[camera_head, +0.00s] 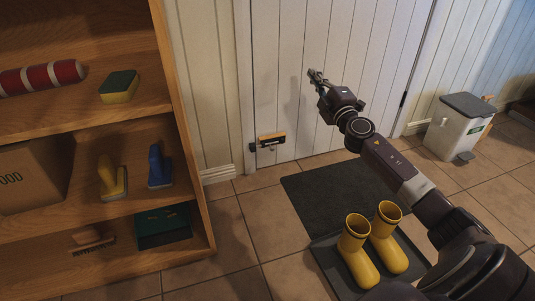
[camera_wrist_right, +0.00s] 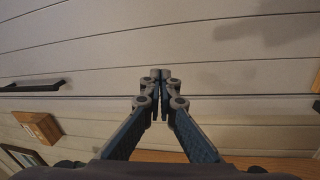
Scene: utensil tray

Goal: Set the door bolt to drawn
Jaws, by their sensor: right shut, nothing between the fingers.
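The door bolt (camera_head: 271,139) is low on the white plank door, near its left edge, with a wooden part and a dark bar. A small black keeper (camera_head: 253,147) sits just left of it on the frame side. The picture is too small to tell how far the bar reaches. In the right wrist view a wooden piece, likely the bolt (camera_wrist_right: 317,81), is cut off at the right edge. My right gripper (camera_head: 315,75) is up and to the right of the bolt, before the door, shut and empty. Its fingertips (camera_wrist_right: 160,74) meet. My left gripper is out of view.
A wooden shelf (camera_head: 203,222) with brushes, a sponge and boxes stands left of the door. A dark mat (camera_head: 315,205) lies before the door. Yellow boots (camera_head: 357,252) stand on a tray below my right arm. A white bin (camera_head: 452,132) is at right.

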